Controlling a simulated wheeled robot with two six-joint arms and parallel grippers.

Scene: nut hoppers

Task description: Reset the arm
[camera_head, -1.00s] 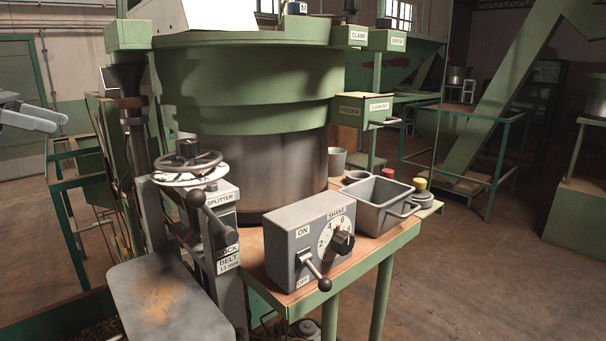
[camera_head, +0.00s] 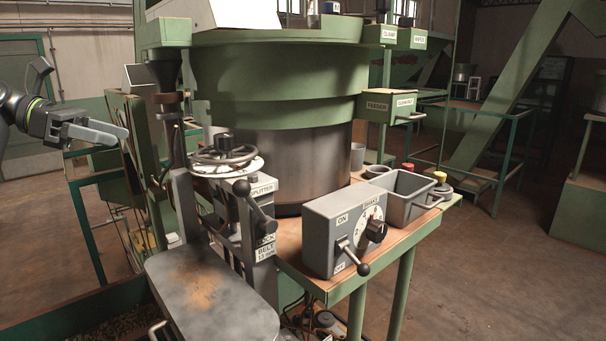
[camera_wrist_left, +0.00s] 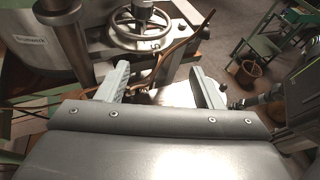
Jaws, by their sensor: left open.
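My left gripper (camera_head: 122,136) is at the left of the head view, in the air to the left of the handwheel (camera_head: 226,150) and the splitter post. In the left wrist view the two fingers of the gripper (camera_wrist_left: 160,75) stand wide apart with nothing held between them. The handwheel (camera_wrist_left: 138,25) shows beyond the fingertips there, apart from them. My right gripper is in neither view.
The green and steel feeder drum (camera_head: 285,130) stands behind the splitter lever (camera_head: 253,205). A grey switch box (camera_head: 340,232) and a grey bin (camera_head: 418,198) sit on the wooden bench. A flat grey plate (camera_head: 210,295) is in front. Open floor lies right.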

